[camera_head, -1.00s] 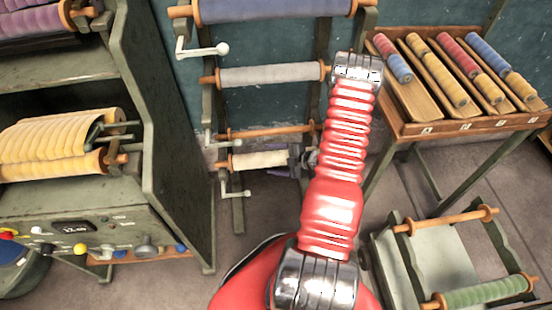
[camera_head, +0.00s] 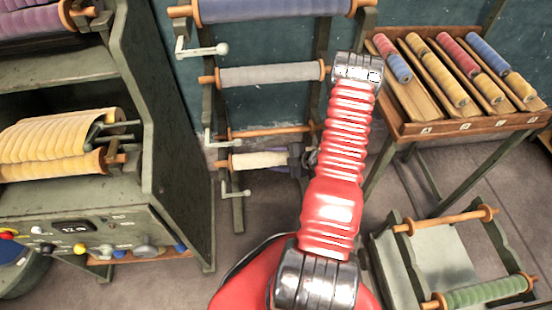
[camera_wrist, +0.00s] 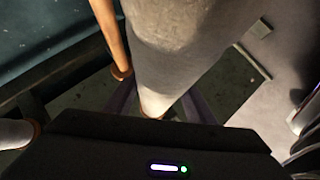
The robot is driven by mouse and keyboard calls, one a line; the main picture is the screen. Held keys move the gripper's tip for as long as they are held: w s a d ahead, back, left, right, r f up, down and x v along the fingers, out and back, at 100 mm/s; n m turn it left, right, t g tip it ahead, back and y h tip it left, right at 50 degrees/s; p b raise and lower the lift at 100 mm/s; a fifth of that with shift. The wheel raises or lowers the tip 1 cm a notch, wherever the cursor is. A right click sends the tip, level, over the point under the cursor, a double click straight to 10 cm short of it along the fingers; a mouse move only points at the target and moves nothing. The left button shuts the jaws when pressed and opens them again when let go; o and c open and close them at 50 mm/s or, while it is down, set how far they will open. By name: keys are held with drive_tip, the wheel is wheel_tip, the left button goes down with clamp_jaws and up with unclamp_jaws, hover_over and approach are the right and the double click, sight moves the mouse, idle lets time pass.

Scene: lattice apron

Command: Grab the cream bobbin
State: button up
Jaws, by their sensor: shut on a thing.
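The cream bobbin (camera_head: 258,160) is a pale roll lying level low on the dark rack at the back wall, to the left of my arm in the head view. In the wrist view the pale bobbin (camera_wrist: 178,45) fills the upper middle, running down between two purple-grey fingers. My gripper (camera_head: 294,157) is at its right end in the head view, partly hidden behind my red arm. In the wrist view my gripper (camera_wrist: 158,110) is shut on the bobbin; the fingertips are partly covered by the dark housing.
The rack holds a grey roll (camera_head: 270,75) and a bare orange rod (camera_head: 265,132) above the bobbin. White crank handles (camera_head: 235,192) stick out at its left. A wooden table (camera_head: 470,120) with small spools is at right. A low stand with a green roll (camera_head: 485,292) is at lower right.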

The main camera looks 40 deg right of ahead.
sight(274, 155)
drive_tip(key=shift+s+a+f, duration=0.1)
drive_tip(key=shift+c, duration=1.2)
drive_tip(key=shift+r, duration=5.1)
